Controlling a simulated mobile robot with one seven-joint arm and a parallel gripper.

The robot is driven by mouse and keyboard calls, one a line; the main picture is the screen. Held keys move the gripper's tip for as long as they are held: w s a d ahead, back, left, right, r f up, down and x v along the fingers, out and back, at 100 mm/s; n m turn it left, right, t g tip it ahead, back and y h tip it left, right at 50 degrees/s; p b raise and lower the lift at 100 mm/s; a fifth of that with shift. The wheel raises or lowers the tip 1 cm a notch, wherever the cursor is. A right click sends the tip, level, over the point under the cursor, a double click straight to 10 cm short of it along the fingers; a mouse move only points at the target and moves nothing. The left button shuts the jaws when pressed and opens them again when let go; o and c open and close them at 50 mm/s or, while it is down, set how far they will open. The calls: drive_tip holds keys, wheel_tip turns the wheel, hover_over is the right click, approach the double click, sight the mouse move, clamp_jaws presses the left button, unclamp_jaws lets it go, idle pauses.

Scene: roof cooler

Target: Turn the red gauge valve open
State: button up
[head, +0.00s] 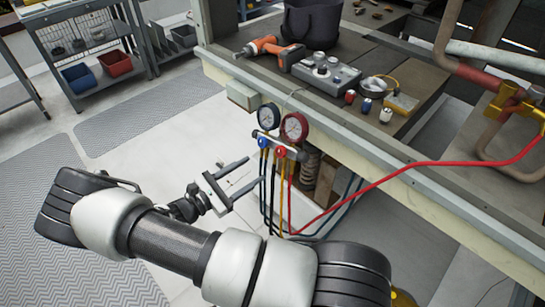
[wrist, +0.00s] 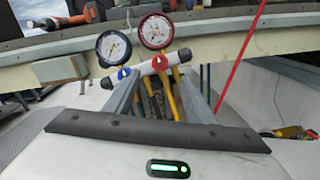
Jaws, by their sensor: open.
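The red gauge valve is a small red knob (head: 280,151) on a silver manifold hanging at the bench edge. It also shows in the wrist view (wrist: 160,63), left of the manifold's right end. A red-rimmed gauge (head: 294,127) sits above it. A blue knob (head: 262,142) and a blue-rimmed gauge (head: 268,116) are to its left. My gripper (head: 254,171) is open and empty, its fingers pointing at the manifold from the left and a little below. In the wrist view the red knob appears between and just beyond the fingertips, apart from them.
Yellow, blue and red hoses hang below the manifold; a long red hose (head: 400,172) runs right to brass fittings (head: 515,103). The bench holds an orange drill (head: 270,49), a grey box (head: 326,72), small canisters and a black bag (head: 312,22). Floor at left is open.

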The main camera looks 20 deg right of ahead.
sight(279, 153)
drive_tip(key=x, duration=1)
drive_tip(key=shift+s, duration=0.1)
drive_tip(key=c, duration=1)
